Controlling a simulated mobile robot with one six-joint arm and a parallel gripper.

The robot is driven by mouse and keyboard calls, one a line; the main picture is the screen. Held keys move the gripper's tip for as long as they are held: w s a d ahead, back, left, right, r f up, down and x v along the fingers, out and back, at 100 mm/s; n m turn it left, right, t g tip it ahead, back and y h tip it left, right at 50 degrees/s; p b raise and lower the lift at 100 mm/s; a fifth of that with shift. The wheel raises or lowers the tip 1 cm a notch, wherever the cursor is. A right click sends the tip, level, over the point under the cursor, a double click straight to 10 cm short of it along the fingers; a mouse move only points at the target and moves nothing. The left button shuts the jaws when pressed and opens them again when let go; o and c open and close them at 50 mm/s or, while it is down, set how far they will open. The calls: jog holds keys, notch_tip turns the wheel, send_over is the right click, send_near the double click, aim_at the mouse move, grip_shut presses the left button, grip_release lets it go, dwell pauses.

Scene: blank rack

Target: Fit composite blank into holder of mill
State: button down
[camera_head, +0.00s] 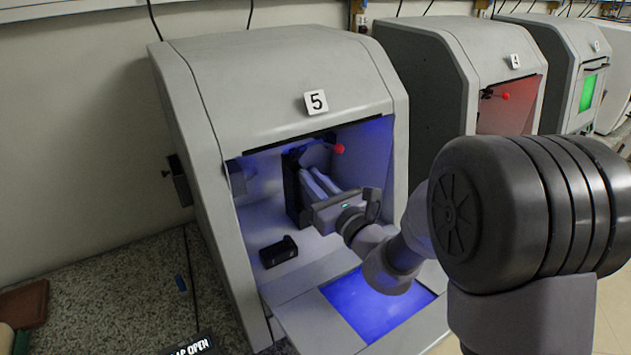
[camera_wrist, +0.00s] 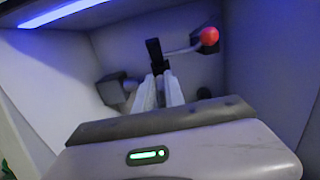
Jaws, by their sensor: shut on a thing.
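My gripper (camera_head: 312,176) reaches into the open mill marked 5 (camera_head: 270,85). Its two pale fingers, seen in the wrist view (camera_wrist: 160,82), are close together. A dark upright piece (camera_wrist: 154,52) shows at their tips; it looks like the composite blank, but I cannot tell it clearly from the holder. A lever with a red ball (camera_wrist: 209,36) runs from just beside the tips to the right. The red ball (camera_head: 339,148) also shows in the head view, beside the dark holder area. The contact between blank and holder is hidden.
A black block (camera_head: 278,250) lies on the mill floor, left of my arm. The blue-lit front panel (camera_head: 378,300) lies under my arm. A grey box-like part (camera_wrist: 118,90) is left of the fingers. Mill 4 (camera_head: 455,60) stands to the right.

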jog(key=shift+w+a+f, duration=0.3)
jog(key=shift+w+a, duration=0.25)
jog(key=shift+w, duration=0.25)
jog(key=c, duration=1.3)
grip_release()
jog(key=shift+d, duration=0.1)
